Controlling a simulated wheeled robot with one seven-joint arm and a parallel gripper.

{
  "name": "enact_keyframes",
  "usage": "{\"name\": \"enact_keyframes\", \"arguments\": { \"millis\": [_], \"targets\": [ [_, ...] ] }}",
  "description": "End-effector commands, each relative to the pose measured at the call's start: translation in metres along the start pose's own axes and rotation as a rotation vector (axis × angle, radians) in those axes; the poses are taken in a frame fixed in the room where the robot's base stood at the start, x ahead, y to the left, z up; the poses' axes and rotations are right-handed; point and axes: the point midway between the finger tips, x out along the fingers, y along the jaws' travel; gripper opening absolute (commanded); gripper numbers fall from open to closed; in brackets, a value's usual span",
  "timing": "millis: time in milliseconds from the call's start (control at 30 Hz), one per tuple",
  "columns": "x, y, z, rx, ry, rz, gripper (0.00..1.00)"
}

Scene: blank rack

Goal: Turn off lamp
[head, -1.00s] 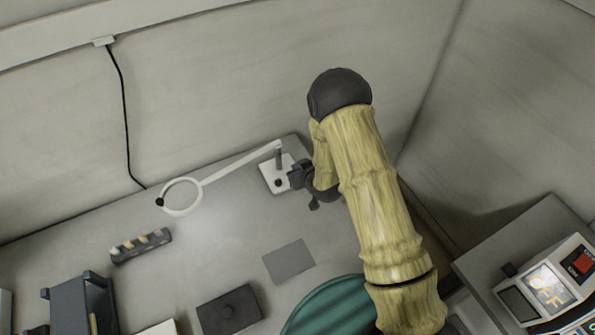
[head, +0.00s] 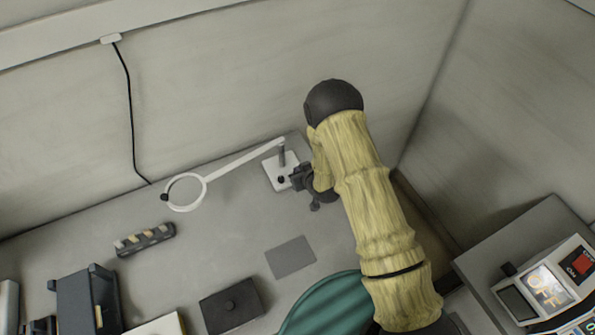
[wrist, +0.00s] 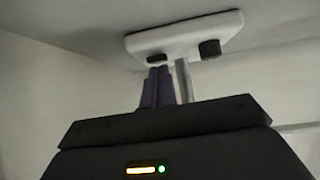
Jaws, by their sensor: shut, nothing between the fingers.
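The lamp has a white ring head (head: 187,193), a long white arm and a white square base (head: 279,171) with a short post, on the grey desk. My gripper (head: 293,180) is at the right side of the base, its fingers shut and empty. In the wrist view the base (wrist: 180,38) appears upside down, with a dark round knob (wrist: 209,48) and a flatter dark button (wrist: 157,58). My shut fingers (wrist: 157,75) point at the flatter button and overlap it in view; I cannot tell if they touch. The ring casts no clear bright patch on the desk.
A grey flat square (head: 290,257), a dark box with a knob (head: 231,305) and a strip holder (head: 145,240) lie on the desk. A green round seat (head: 325,305) is in front. A device with a screen (head: 545,288) stands at right. Walls close off the back and right.

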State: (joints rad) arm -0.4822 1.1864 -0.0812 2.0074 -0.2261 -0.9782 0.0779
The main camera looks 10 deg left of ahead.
Motion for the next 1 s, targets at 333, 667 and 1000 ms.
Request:
{"name": "enact_keyframes", "arguments": {
  "millis": [333,667,1000],
  "targets": [
    [0.001,0.004,-0.002,0.005,0.001,0.004,0.00],
    [0.007,0.002,-0.013,0.003,0.001,0.002,0.00],
    [0.007,0.001,-0.014,0.002,0.001,0.001,0.00]
  ]
}}
